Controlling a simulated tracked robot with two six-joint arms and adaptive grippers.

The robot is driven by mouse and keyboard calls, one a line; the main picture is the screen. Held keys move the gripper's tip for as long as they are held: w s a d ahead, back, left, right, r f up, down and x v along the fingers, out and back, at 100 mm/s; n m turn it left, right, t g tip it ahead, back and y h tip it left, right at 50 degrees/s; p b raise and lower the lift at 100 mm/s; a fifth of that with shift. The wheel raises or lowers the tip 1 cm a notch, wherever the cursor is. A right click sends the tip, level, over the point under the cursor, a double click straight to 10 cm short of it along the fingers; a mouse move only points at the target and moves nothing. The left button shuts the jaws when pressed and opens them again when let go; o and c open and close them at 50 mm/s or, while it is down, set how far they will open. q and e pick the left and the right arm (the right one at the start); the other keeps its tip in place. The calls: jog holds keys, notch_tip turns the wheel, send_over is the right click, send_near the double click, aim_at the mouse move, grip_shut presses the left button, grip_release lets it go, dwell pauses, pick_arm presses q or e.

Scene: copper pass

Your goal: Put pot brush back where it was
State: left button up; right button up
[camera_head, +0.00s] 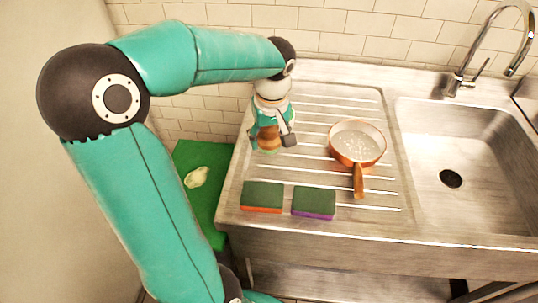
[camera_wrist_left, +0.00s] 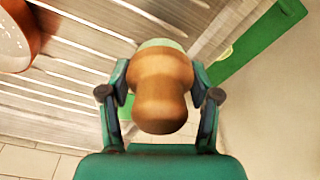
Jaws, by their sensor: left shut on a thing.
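The pot brush (camera_head: 268,137) has a rounded wooden body and is between the fingers of my left gripper (camera_head: 269,142), over the left end of the ridged steel drainboard (camera_head: 318,90). In the left wrist view the brush (camera_wrist_left: 160,95) fills the space between the two fingers of my left gripper (camera_wrist_left: 159,82), which is shut on it. A pale green patch shows at its far end there. I cannot tell whether the brush touches the drainboard. My right gripper is not in view.
A copper pan (camera_head: 357,143) stands right of the brush, its handle toward the front. Two green-topped sponges, one orange-based (camera_head: 262,197) and one purple-based (camera_head: 314,202), lie near the front edge. The sink (camera_head: 470,150) is at right. A green surface (camera_head: 212,160) with a pale item (camera_head: 196,177) lies left.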

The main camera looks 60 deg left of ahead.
aim_at(271, 128)
pick_arm(q)
jog(key=shift+f, duration=3.1)
jog(key=shift+f+b, duration=0.15)
jog(key=shift+b, duration=0.15)
jog(key=o, duration=1.2)
jog(key=r, duration=0.4)
jog(key=d+r, duration=0.1)
jog(key=r, duration=0.3)
jog(key=r+p, duration=0.1)
jog(key=r, duration=0.3)
jog(key=shift+s+d+r, duration=0.15)
jog(key=shift+s+d, duration=0.05)
jog(key=shift+d, duration=0.15)
